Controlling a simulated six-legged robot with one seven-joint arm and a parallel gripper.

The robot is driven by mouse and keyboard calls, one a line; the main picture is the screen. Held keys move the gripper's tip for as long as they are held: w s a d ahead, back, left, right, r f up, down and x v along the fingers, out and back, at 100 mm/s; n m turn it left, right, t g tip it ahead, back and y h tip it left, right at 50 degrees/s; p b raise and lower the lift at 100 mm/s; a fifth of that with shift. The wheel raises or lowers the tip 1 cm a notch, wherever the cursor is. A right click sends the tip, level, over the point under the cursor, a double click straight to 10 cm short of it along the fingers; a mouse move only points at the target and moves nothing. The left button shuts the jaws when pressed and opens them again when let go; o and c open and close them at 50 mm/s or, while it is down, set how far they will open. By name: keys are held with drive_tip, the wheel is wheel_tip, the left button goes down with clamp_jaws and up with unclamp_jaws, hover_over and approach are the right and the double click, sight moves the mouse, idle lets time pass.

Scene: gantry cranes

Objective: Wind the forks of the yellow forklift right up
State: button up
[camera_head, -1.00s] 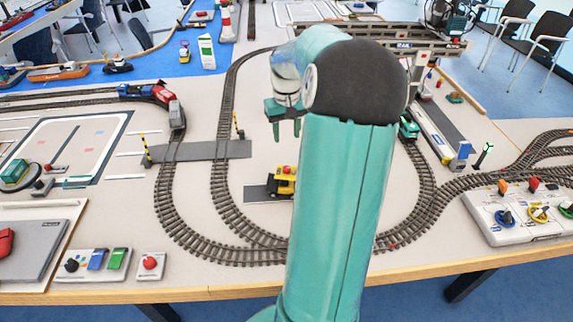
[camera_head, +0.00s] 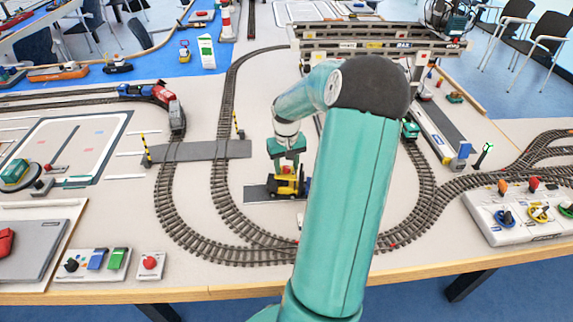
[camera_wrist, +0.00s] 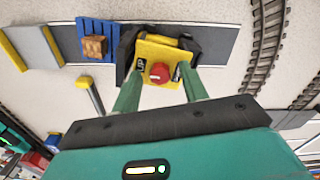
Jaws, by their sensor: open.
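The yellow forklift (camera_head: 287,186) stands on a dark grey strip inside the track loop. In the wrist view the forklift (camera_wrist: 182,52) shows from above, with a red knob (camera_wrist: 160,72) on its yellow top beside a black "UP" label. My gripper (camera_head: 285,160) is directly over the forklift in the head view. In the wrist view my gripper (camera_wrist: 158,76) is open, with one green finger on each side of the red knob and gaps between. I cannot tell how high the fingertips are relative to the knob. The forks are not clearly visible.
A blue pallet with a brown box (camera_wrist: 95,46) lies left of the forklift in the wrist view, beside a yellow-ended grey ramp (camera_wrist: 30,45). A yellow post (camera_wrist: 90,94) stands near the pallet. Railway track (camera_head: 222,180) curves around the forklift. The gantry crane (camera_head: 380,42) stands behind.

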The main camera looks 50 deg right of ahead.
sight(286, 168)
clamp_jaws()
drive_tip(key=shift+m, duration=0.6)
unclamp_jaws()
drive_tip(key=shift+r, duration=0.1)
wheel_tip(286, 168, up, 14)
idle(0.3)
drive_tip(key=shift+a, duration=0.1)
idle(0.4)
